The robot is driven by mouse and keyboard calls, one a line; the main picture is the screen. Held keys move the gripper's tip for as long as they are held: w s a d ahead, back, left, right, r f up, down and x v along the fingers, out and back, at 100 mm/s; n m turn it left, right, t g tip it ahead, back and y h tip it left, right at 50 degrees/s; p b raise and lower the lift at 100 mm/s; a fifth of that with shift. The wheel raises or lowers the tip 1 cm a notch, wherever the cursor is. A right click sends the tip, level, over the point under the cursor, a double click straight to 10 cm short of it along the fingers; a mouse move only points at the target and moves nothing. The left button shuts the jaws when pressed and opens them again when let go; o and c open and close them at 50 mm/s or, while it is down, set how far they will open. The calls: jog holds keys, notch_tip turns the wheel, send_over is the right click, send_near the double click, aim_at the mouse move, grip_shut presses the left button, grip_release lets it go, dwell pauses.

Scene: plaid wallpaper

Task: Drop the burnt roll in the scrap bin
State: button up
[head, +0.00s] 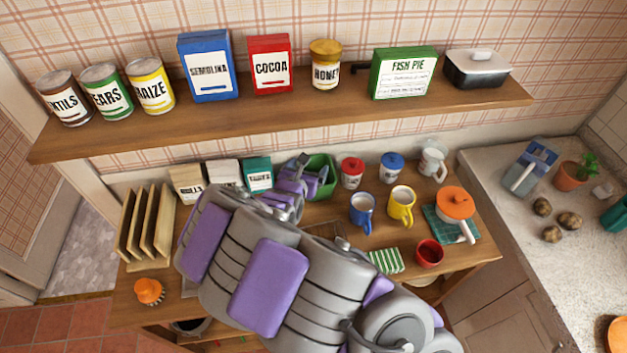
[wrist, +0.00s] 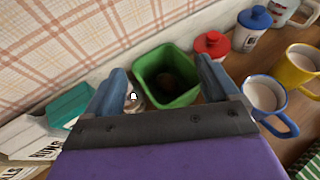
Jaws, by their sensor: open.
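The green bin (head: 326,162) stands at the back of the wooden counter, under the shelf. In the wrist view the open-topped green bin (wrist: 182,100) lies just beyond and between my fingers. A dark brown rounded lump, which looks like the burnt roll (wrist: 171,82), lies in shadow at the bottom of the bin. My gripper (wrist: 163,82) is open, with its two blue-grey fingers spread wide and nothing held between them. In the head view my gripper (head: 308,172) is over the left front of the bin and partly hides it.
Packets (head: 222,172) stand left of the bin; a red-lidded jar (head: 351,172), blue-lidded jar (head: 391,167) and mugs (head: 361,210) stand to its right. A small pale object (wrist: 134,100) sits beside the left finger. The loaded shelf (head: 280,116) overhangs the back.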

jog(key=shift+v, duration=3.7)
jog(key=d+r+m+g+h+b, duration=0.1)
jog(key=d+r+m+h, duration=0.2)
jog(key=d+r+m, duration=0.45)
jog(key=d+r+m+g+h, duration=0.1)
jog(key=d+r+m+h, duration=0.2)
jog(key=d, duration=0.8)
jog(key=s+d+r+m+g+h+b, duration=0.1)
jog(key=s+d+m+g, duration=0.25)
jog(key=d+m, duration=0.2)
jog(key=s+d+r+m+g+h, duration=0.1)
jog(key=s+d+m+g+h, duration=0.1)
jog(key=s+d+m, duration=0.35)
jog(key=s+d+f+m+g+y+b, duration=0.1)
jog(key=s+d+f+m+g+y, duration=0.2)
jog(key=s, duration=0.4)
jog(key=s+d+m+g+y+b, duration=0.1)
jog(key=s+d+m+g, duration=0.2)
jog(key=s+m, duration=0.3)
jog(key=s+a+f+m+g+y, duration=0.1)
jog(key=s+a+m+y, duration=0.2)
jog(key=s+a+y, duration=0.4)
jog(key=s+a, duration=0.4)
jog(key=s, duration=0.1)
jog(key=shift+a+f+y+b, duration=0.2)
jog(key=shift+y+b, duration=0.2)
